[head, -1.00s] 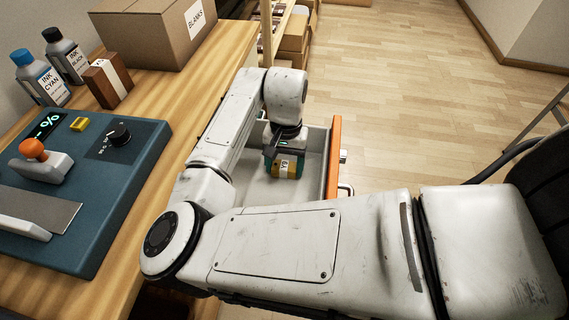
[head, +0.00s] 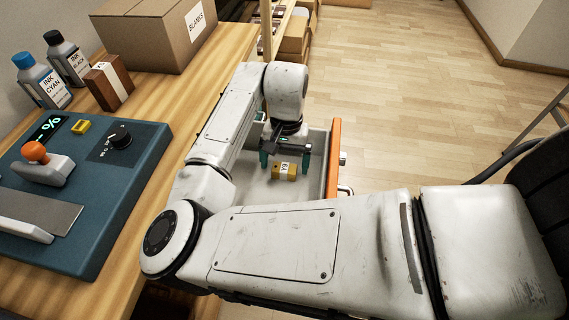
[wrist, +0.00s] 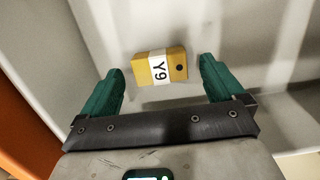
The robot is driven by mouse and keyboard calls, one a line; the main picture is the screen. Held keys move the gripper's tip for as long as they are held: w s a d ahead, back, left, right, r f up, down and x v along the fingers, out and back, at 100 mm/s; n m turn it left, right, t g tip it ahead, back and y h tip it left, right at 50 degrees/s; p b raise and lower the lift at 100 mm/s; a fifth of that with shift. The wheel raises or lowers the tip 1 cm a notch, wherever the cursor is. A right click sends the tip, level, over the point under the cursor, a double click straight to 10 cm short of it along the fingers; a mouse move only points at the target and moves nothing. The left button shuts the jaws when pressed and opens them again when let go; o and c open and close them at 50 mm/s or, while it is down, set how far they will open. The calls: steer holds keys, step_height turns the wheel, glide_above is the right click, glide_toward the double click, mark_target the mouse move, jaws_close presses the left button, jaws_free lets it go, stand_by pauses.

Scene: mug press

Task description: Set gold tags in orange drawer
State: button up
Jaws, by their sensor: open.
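A gold tag (head: 291,172) with a white band reading Y9 lies on the floor of the open, light-grey drawer with an orange front (head: 334,150). The tag also shows in the wrist view (wrist: 177,64), just beyond my fingertips. My gripper (head: 285,163) is inside the drawer, its green fingers spread on either side of the tag. In the wrist view my gripper (wrist: 161,72) is open and empty, with gaps between fingers and tag. Parts of the drawer are hidden behind my arm.
The floor right of the drawer is clear.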

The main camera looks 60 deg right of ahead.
step_height(320, 180, up, 10)
steer(key=d+p, duration=0.1)
steer(key=p, duration=0.1)
steer(key=shift+w+d+r, duration=0.15)
steer(key=shift+w+d, duration=0.1)
